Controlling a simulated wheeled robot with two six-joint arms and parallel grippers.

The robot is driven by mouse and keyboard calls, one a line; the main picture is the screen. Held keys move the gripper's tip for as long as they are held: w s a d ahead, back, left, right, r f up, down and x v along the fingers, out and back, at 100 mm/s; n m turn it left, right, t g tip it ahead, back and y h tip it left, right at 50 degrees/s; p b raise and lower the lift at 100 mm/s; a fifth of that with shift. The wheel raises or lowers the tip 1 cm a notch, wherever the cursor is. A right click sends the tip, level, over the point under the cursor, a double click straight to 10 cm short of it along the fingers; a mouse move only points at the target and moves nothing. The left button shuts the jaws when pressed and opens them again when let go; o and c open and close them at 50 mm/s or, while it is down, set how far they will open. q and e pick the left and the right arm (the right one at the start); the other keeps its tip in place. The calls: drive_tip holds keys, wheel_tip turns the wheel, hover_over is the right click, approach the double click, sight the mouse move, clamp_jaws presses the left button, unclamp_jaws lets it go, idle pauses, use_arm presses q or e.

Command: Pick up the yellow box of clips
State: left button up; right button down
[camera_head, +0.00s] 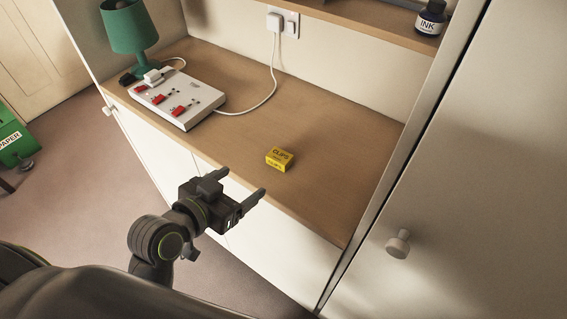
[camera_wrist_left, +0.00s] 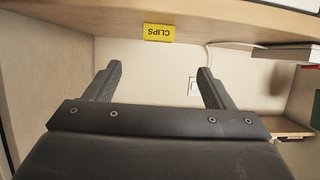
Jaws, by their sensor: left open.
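The yellow box of clips (camera_head: 279,159) lies on the wooden desk top, near the middle of its open part. In the left wrist view the box (camera_wrist_left: 159,33) shows upside down, beyond the fingertips and above the gap between them. My left gripper (camera_head: 243,183) is open and empty at the desk's front edge, short of the box and apart from it. Its two fingers also show spread in the left wrist view (camera_wrist_left: 160,80). My right gripper is in neither view.
A white power strip with red switches (camera_head: 178,98) and a green lamp (camera_head: 130,30) stand at the left of the desk top (camera_head: 335,150). A white cable (camera_head: 262,100) runs to a wall plug. A cabinet door with a knob (camera_head: 398,244) is at right. An ink bottle (camera_head: 431,17) sits on the shelf above.

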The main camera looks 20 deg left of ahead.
sight(276, 159)
use_arm(q)
drive_tip(key=x, duration=0.9)
drive_tip(key=shift+d+p, duration=0.1)
drive_tip(key=shift+p, duration=0.2)
drive_tip(key=shift+w+d+f, duration=0.15)
drive_tip(key=shift+w+f, duration=0.1)
drive_tip(key=shift+w, duration=0.2)
drive_tip(key=shift+w+d+f, duration=0.1)
drive_tip(key=shift+w+d, duration=0.1)
drive_tip(key=shift+w, duration=0.35)
drive_tip(key=p+x, duration=0.1)
drive_tip(key=x, duration=0.2)
drive_tip(key=shift+w+d, duration=0.1)
drive_tip(key=shift+w, duration=0.05)
drive_tip(key=shift+w+d+f, duration=0.1)
drive_tip(key=shift+w+f, duration=0.15)
drive_tip(key=shift+w, duration=0.05)
drive_tip(key=c, duration=0.9)
drive_tip(key=shift+c, duration=0.9)
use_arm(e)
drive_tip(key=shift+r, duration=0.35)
